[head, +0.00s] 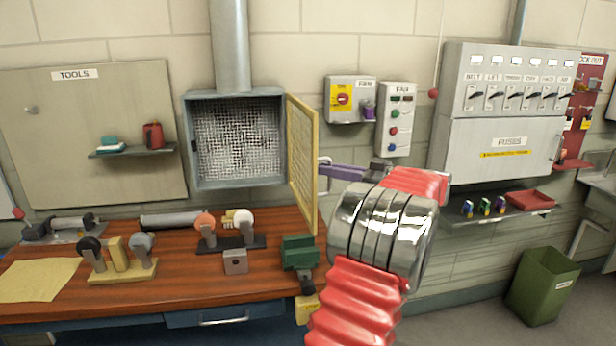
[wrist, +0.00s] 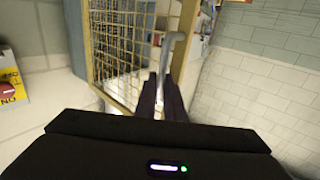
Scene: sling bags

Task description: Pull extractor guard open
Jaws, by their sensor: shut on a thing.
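The extractor guard (head: 302,165) is a yellow mesh-framed door on the right side of the grey extractor box (head: 237,183). It stands swung out from the box, so the mesh inside the box shows. In the wrist view the guard (wrist: 92,50) fills the upper left, with a grey bent handle (wrist: 172,42) at its right edge. My gripper (head: 328,169) is beside the guard's free edge in the head view. In the wrist view its dark purple fingers (wrist: 160,92) are close together on the lower end of the handle. The exact contact is partly hidden.
A wooden bench (head: 190,285) with several tools and a green vise (head: 299,252) lies below the guard. The fan isolator box (head: 350,99) and fan button panel (head: 396,120) are on the wall to the right. My red arm crosses the lower middle.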

